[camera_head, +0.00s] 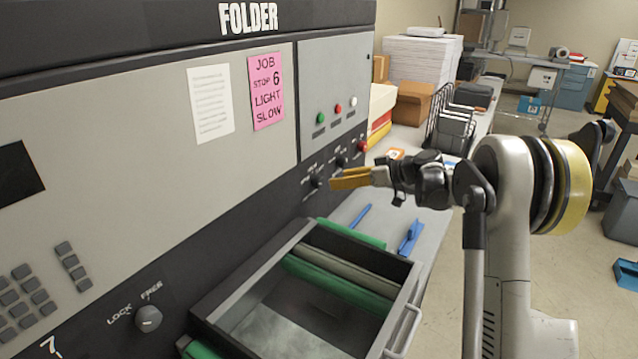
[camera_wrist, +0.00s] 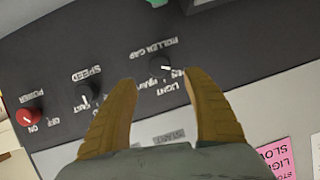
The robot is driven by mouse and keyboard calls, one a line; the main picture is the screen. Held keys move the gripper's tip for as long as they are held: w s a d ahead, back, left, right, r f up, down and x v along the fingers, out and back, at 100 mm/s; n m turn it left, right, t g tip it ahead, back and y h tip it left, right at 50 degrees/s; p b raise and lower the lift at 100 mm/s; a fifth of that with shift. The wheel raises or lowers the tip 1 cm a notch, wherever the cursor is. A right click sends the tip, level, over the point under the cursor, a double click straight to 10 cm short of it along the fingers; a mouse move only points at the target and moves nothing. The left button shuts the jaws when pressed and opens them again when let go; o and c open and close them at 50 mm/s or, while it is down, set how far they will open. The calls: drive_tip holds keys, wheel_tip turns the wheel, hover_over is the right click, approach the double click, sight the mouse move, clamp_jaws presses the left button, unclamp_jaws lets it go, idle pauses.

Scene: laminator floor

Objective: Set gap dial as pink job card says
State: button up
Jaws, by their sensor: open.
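The pink job card (camera_head: 267,92) is on the folder's grey panel and reads JOB, STOP 6, LIGHT, SLOW. The black roller gap dial (camera_head: 316,180) is on the dark strip below; in the wrist view the dial (camera_wrist: 161,67) has a pale mark toward the right. Labels around it include LIGHT, but the exact setting is hard to tell. My gripper (camera_head: 333,183) is open, its tan fingers just in front of the dial. In the wrist view the fingertips (camera_wrist: 158,76) are on either side of the dial, apparently short of it, with nothing held.
The speed dial (camera_wrist: 89,92) and red power knob (camera_wrist: 29,117) are along the same strip. An open tray (camera_head: 400,335) with green rollers juts out below my gripper. A lock/free knob (camera_head: 148,318) is at lower left. A blue clip-like item (camera_head: 410,237) lies on the table.

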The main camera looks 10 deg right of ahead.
sight(322, 182)
drive_tip(key=b+x, duration=0.1)
drive_tip(key=x, duration=0.6)
drive_tip(key=shift+w+a+f+b, duration=0.15)
drive_tip(key=shift+w+a+b, duration=0.05)
drive_tip(key=shift+b, duration=0.1)
drive_tip(key=c, duration=1.2)
